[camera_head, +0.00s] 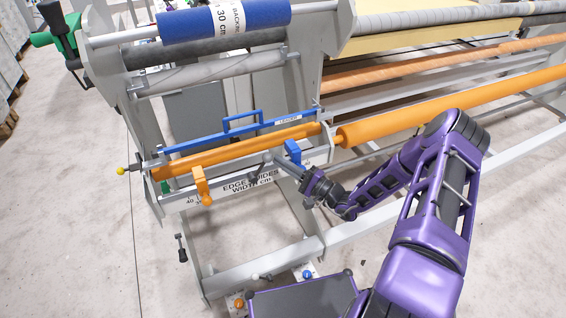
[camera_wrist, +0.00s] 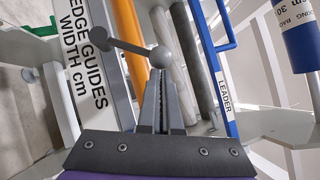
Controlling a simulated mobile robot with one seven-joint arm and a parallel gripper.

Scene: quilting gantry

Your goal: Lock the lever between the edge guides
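The lever (camera_wrist: 122,46) is a grey bar with a round ball at its end, seen in the wrist view lying across the edge of the "EDGE GUIDES WIDTH cm" plate. My gripper (camera_wrist: 160,75) has its narrow fingers together, with the lever's ball just at or beyond their tips. I cannot tell whether they touch it. In the head view my gripper (camera_head: 274,160) reaches the rail from the right, between the orange edge guide (camera_head: 202,186) on the left and the blue edge guide (camera_head: 293,152) on the right. The lever is small and partly hidden there.
An orange roller (camera_head: 235,148) and a blue leader bar with a handle (camera_head: 240,122) run behind the guides. The label plate (camera_head: 250,183) faces front. A blue backing roll (camera_head: 225,18) is above. Frame legs and a lower beam (camera_head: 265,264) stand below.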

